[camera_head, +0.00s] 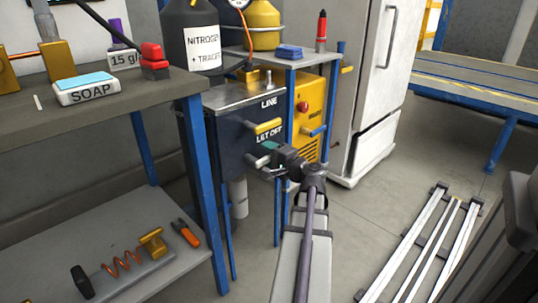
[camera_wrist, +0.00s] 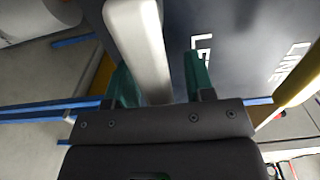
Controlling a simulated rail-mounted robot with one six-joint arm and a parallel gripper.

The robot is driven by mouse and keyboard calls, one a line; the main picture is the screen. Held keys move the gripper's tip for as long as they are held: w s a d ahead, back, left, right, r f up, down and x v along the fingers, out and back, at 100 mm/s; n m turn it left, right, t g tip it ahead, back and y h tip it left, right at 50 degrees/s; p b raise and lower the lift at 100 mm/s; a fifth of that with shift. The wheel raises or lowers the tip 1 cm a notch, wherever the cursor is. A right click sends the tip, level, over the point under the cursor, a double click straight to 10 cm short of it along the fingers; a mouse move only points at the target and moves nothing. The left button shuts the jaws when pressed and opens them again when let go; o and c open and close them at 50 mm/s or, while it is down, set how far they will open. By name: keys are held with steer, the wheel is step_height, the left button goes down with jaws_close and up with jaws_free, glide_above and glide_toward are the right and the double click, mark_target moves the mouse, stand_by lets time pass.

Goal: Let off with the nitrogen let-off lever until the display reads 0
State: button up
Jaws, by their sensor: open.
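The let-off lever (camera_head: 256,161) is a pale grey handle on the dark front of a box, by the label "LET OFF". My gripper (camera_head: 268,150) is at this lever. In the wrist view the lever (camera_wrist: 138,40) runs between the two green fingers of my open gripper (camera_wrist: 160,78), closer to the left finger. A gap shows between it and the right finger; I cannot tell if the left finger touches it. A round gauge (camera_head: 239,3) is cut off at the top edge. I cannot read a display value.
A yellow lever (camera_head: 267,126) by the "LINE" label sits just above; it also shows in the wrist view (camera_wrist: 298,82). A blue-legged workbench (camera_head: 120,100) stands left. A yellow unit (camera_head: 309,115) and a white fridge (camera_head: 362,75) stand right. Pale rails (camera_head: 415,250) lie on the floor.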

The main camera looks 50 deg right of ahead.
jaws_close()
stand_by(0.4)
